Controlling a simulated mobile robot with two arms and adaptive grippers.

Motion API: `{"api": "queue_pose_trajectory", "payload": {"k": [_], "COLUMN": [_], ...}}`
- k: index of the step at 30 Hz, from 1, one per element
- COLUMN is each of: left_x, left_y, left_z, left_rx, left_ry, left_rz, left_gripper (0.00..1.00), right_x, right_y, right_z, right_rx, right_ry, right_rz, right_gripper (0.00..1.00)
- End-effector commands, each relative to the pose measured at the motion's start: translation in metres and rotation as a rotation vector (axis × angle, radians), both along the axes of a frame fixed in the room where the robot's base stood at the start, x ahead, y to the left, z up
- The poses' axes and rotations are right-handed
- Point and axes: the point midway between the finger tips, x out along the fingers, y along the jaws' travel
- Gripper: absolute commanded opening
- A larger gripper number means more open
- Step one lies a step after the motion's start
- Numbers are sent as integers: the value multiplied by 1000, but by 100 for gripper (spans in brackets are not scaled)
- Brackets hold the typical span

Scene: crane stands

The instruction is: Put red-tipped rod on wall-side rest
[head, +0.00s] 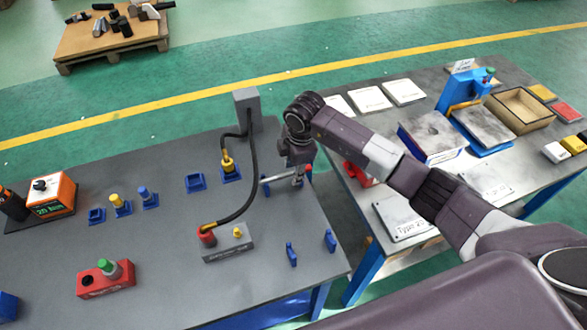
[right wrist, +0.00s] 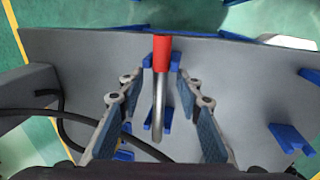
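The red-tipped rod (head: 281,177) is a thin grey metal bar with a red end, on the grey table near its right edge. In the right wrist view the rod (right wrist: 157,100) runs between the two fingers, red end away from me. It appears to lie across a pair of blue rests (right wrist: 166,122). My right gripper (head: 298,178) points down over the rod and partly hides it. Its fingers (right wrist: 157,85) are spread, with a gap on both sides of the rod. Another pair of blue rests, left (head: 291,254) and right (head: 330,240), stands empty nearer me. My left gripper is not in view.
A grey post (head: 247,108) with a black hose (head: 253,175) stands close left of my right gripper. The hose reaches a grey block (head: 228,245). A red block (head: 106,280) with a green-topped plug is at front left. A second table (head: 480,185) stands right, across a gap.

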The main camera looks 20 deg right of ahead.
Motion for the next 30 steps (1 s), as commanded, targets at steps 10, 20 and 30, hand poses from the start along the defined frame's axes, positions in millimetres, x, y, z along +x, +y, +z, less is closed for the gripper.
{"api": "queue_pose_trajectory", "payload": {"k": [10, 20, 30], "left_x": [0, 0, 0], "left_y": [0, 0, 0], "left_z": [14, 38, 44], "left_rx": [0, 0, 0], "left_ry": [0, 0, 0], "left_rz": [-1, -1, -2], "left_gripper": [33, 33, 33], "right_x": [-2, -7, -10], "right_y": [0, -2, -2], "right_z": [16, 42, 50], "right_rx": [0, 0, 0], "right_ry": [-1, -2, -1], "right_rz": [0, -1, -1], "right_gripper": [32, 32, 32]}}
